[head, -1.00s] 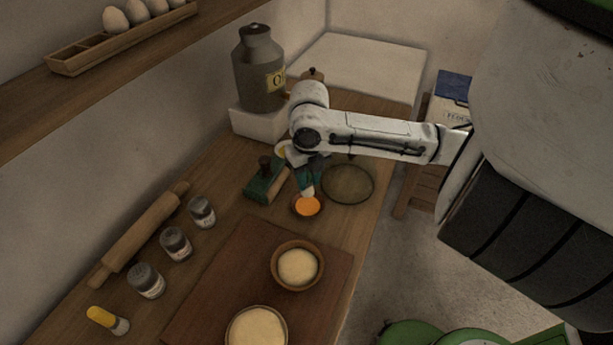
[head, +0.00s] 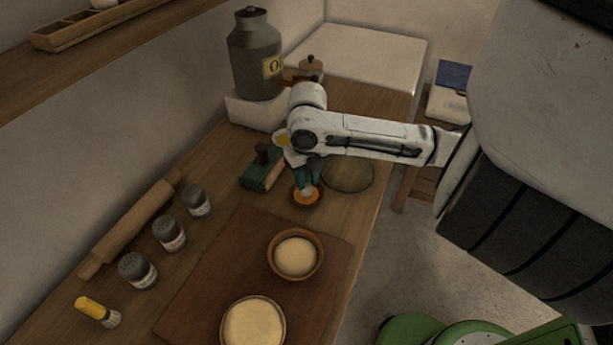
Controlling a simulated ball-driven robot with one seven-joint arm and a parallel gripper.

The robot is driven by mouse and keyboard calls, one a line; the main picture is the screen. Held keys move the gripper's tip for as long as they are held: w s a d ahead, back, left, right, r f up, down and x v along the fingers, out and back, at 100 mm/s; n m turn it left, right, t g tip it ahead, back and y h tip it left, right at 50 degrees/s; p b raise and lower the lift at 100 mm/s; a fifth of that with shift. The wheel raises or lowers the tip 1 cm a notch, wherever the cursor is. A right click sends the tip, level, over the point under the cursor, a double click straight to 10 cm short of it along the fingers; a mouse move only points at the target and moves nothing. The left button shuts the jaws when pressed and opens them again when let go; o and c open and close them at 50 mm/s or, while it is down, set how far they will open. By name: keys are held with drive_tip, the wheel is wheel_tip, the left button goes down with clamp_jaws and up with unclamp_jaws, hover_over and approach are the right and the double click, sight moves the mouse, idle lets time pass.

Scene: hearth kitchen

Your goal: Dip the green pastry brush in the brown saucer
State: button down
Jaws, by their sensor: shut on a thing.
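The brown saucer (head: 295,201) stands on the wooden counter just beyond the cutting board, with orange liquid in it. My gripper (head: 307,175) is over the saucer, pointing down, shut on the green pastry brush (head: 306,188). Much of the brush is hidden by the gripper. The brush's pale bristle end is low over the orange liquid and overlaps it in the picture; I cannot tell how deep it reaches.
A green block-like thing (head: 262,169) with a dark knob stands left of the gripper, and a round sieve-like disc (head: 350,174) lies to the right. Two dough bowls (head: 273,262) (head: 224,330) are on the cutting board (head: 205,282). Jars, a rolling pin (head: 128,229) and a yellow-handled brush (head: 97,310) line the left.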

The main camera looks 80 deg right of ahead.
drive_tip(key=shift+f+b, duration=0.6)
idle(1.8)
drive_tip(key=shift+r, duration=0.15)
drive_tip(key=shift+r+p, duration=2.6)
drive_tip(key=shift+r, duration=0.8)
